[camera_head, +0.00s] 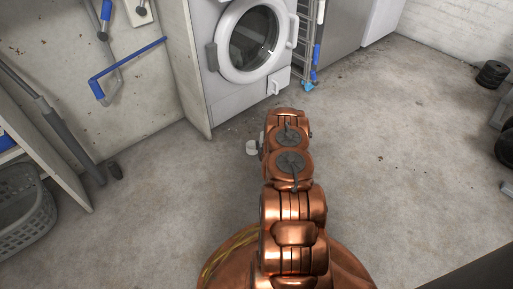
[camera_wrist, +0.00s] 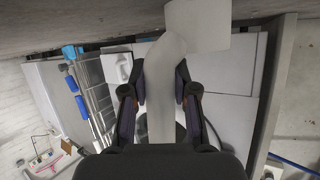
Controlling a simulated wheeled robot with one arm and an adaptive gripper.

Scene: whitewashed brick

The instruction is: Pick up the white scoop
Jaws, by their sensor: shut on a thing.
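The white scoop (camera_wrist: 165,95) is between the two dark fingers of my gripper (camera_wrist: 160,78) in the wrist view. The fingers are shut on its long handle. Its wider end (camera_wrist: 198,25) sticks out past the fingertips, up to the top edge of the picture. In the head view only a small white part of the scoop (camera_head: 252,148) shows at the left of my copper arm. My arm hides the gripper and the rest of the scoop there. Whether the scoop touches the floor cannot be told.
A washing machine (camera_head: 236,62) stands beyond my arm, with a metal rack (camera_head: 306,45) to its right. A grey laundry basket (camera_head: 25,212) is at the left edge. Dark weights (camera_head: 491,74) lie at the far right. The concrete floor (camera_head: 400,150) right of my arm is clear.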

